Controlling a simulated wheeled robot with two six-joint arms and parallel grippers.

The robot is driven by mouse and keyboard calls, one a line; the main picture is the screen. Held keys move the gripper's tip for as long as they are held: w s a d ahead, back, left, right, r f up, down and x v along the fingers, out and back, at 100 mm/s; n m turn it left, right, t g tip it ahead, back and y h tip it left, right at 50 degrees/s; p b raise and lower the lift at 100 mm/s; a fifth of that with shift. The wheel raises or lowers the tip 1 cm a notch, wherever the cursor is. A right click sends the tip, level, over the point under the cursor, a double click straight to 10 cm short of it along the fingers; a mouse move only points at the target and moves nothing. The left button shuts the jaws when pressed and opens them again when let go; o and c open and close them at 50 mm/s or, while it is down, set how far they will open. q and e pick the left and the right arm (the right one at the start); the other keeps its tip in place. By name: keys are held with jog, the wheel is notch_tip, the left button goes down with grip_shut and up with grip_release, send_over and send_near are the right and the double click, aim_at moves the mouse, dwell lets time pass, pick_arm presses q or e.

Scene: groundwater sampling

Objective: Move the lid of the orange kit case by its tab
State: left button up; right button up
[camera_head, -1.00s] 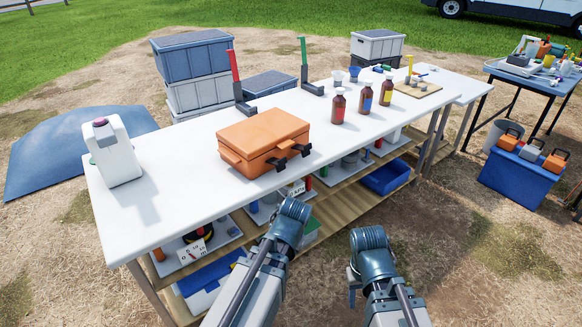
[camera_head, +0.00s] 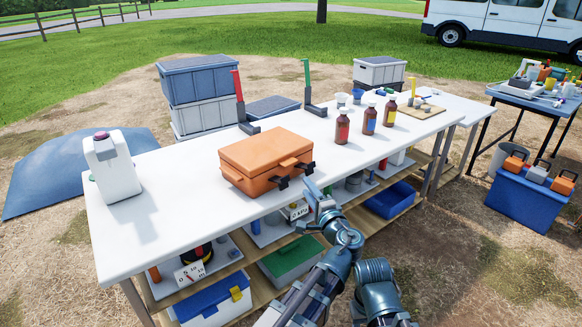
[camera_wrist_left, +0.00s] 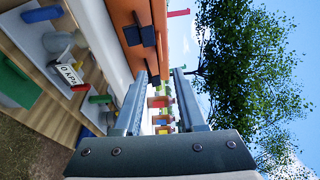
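The orange kit case (camera_head: 262,148) stands on the white table with its lid shut. Two black latches (camera_head: 282,182) are on its front, and a small orange tab-like piece (camera_head: 289,163) shows at the lid's edge. In the left wrist view the case (camera_wrist_left: 124,22) is at the top, with dark latches (camera_wrist_left: 132,36). My left gripper (camera_head: 312,190) is just off the table's front edge, right of and below the case. Its two fingers (camera_wrist_left: 161,72) are apart with nothing held between them. My right arm shows at the bottom, but its gripper is not visible.
A white jug (camera_head: 113,170) stands at the left of the table (camera_head: 180,190). Several brown bottles (camera_head: 342,127) stand to the right of the case. Red (camera_head: 239,95) and green (camera_head: 308,85) upright handles are behind it. A shelf with bins (camera_head: 290,257) is below.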

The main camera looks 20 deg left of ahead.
aim_at(290, 165)
pick_arm(q)
jog(key=x, duration=1.4)
jog(key=shift+s, duration=0.1)
grip_shut()
dwell(1.1)
